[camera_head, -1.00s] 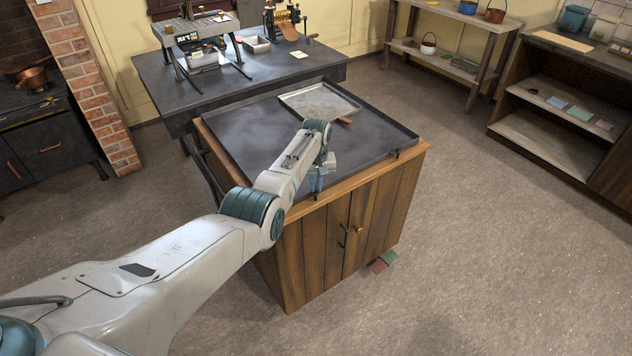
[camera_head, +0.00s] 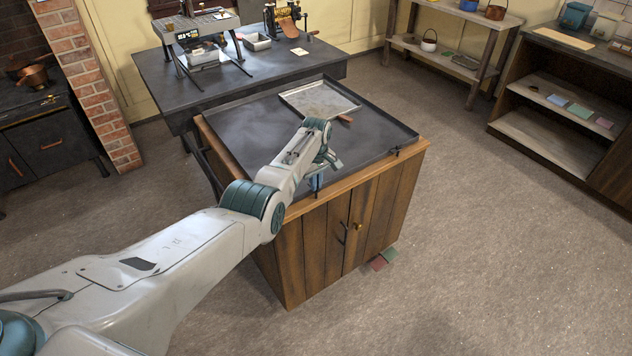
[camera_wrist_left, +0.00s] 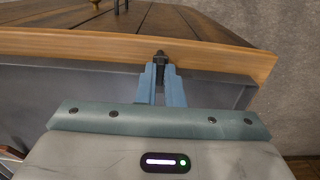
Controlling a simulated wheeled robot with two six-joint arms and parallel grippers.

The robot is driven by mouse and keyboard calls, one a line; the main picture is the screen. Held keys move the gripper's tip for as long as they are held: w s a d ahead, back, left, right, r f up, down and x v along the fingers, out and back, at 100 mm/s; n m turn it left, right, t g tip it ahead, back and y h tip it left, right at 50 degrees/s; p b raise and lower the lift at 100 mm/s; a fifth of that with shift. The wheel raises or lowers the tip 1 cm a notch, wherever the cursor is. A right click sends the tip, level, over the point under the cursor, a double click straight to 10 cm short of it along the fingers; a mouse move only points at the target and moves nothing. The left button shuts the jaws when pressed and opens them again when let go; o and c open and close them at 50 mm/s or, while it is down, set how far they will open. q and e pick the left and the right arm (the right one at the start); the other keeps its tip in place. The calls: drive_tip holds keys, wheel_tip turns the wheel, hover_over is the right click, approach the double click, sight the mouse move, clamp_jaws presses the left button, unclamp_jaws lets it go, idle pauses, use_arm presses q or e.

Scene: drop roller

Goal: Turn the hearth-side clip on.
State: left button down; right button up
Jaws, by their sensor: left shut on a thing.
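The hearth-side clip (camera_wrist_left: 161,57) is a small dark fitting on the wooden edge of the cabinet top, beside the grey metal tray (camera_head: 250,140). In the left wrist view my left gripper (camera_wrist_left: 161,72) has its blue fingers closed around this clip. The fingers hide part of it, so I cannot tell its setting. In the head view the left gripper (camera_head: 316,181) is at the cabinet's near edge, partly covered by my wrist. A second dark clip (camera_head: 397,151) sits at the right end of the same edge. My right gripper is not in view.
A smaller pan (camera_head: 319,99) with a wooden handle lies on the tray. A dark table (camera_head: 160,80) with equipment stands behind the cabinet (camera_head: 335,235). The brick hearth (camera_head: 105,120) is at the left. Open floor lies to the right.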

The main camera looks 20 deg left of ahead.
use_arm(q)
drive_tip(key=shift+w+r, duration=0.1)
drive_tip(key=c, duration=1.6)
unclamp_jaws()
drive_tip(key=shift+o, duration=0.2)
wheel_tip(320, 180, up, 11)
drive_tip(key=shift+b, duration=0.3)
drive_tip(key=shift+f, duration=0.2)
